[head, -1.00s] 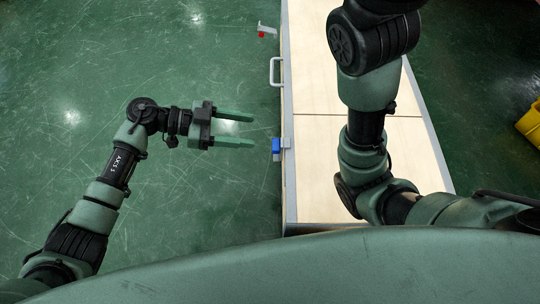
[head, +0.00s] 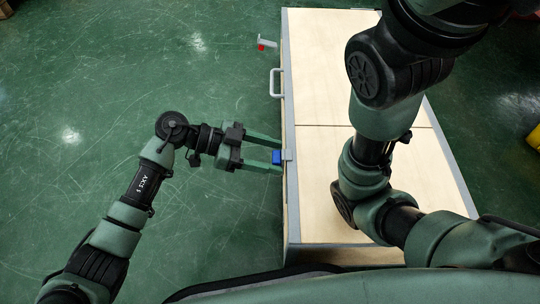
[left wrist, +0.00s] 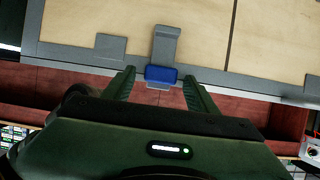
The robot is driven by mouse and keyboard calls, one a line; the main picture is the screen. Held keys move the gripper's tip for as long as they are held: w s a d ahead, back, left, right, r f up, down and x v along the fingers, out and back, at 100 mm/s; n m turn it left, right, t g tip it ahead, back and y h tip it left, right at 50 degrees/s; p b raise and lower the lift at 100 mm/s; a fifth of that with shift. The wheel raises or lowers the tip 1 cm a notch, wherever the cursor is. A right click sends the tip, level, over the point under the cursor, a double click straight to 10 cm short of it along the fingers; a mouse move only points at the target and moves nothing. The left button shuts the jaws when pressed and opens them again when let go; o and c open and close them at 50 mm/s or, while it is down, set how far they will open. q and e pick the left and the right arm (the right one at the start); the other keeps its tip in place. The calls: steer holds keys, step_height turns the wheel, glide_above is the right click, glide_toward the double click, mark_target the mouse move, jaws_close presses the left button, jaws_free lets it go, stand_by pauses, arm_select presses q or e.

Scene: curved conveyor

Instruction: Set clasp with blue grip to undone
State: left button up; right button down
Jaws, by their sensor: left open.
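The clasp with the blue grip (head: 277,157) sits on the left edge of the light wooden case (head: 322,90). In the left wrist view the blue grip (left wrist: 160,74) hangs at the case's grey metal rim, below a grey clasp plate (left wrist: 165,45) that lies over the rim. My left gripper (head: 279,156) is open, with one green finger on each side of the blue grip. In the left wrist view its fingers (left wrist: 160,82) flank the grip with a gap on both sides. My right arm stretches over the case, and its gripper is out of view.
A second clasp with a red grip (head: 262,47) sticks out from the case's left edge farther up. A pale handle (head: 273,83) is between the two clasps. Green floor left of the case is clear. A yellow object (head: 535,138) is at the right edge.

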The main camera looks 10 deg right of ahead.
arm_select(q)
jaws_close()
stand_by(1.4)
